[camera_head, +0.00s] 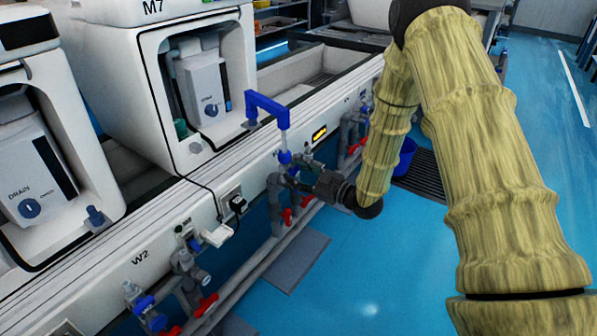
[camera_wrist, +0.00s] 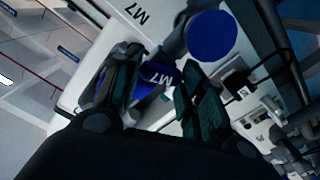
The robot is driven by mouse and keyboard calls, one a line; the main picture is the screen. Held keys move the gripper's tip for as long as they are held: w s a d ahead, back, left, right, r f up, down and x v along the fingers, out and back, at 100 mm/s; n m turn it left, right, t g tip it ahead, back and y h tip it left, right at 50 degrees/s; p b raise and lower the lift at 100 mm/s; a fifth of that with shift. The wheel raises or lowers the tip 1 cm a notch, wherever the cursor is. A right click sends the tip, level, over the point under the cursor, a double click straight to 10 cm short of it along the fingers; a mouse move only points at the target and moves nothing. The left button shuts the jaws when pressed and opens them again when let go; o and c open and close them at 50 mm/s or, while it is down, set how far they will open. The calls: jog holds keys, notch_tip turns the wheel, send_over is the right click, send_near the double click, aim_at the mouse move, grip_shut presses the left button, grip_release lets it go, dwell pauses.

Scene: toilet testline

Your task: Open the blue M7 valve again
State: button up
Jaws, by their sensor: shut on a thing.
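The blue M7 valve handle (camera_wrist: 158,76), marked with a white M7, sits between the two dark fingers of my gripper (camera_wrist: 160,88) in the wrist view. The fingers are closed around it, and they partly cover it. In the head view my gripper (camera_head: 312,184) reaches left to the grey pipework under the M7 machine (camera_head: 112,62), below a bent blue pipe (camera_head: 283,118). There the gripper and pipework hide most of the handle, so its exact angle cannot be told.
Red valve handles (camera_head: 287,217) hang on the lower pipes near my gripper. Further blue and red valves stand at the W2 section (camera_head: 140,257) at lower left. A blue bucket (camera_head: 405,156) is behind my arm. The blue floor at right is clear.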

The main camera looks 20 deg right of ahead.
jog(key=shift+n, duration=0.4)
jog(key=o, duration=1)
jog(key=shift+s+d, duration=0.1)
jog(key=v, duration=1.1)
jog(key=shift+s+d, duration=0.3)
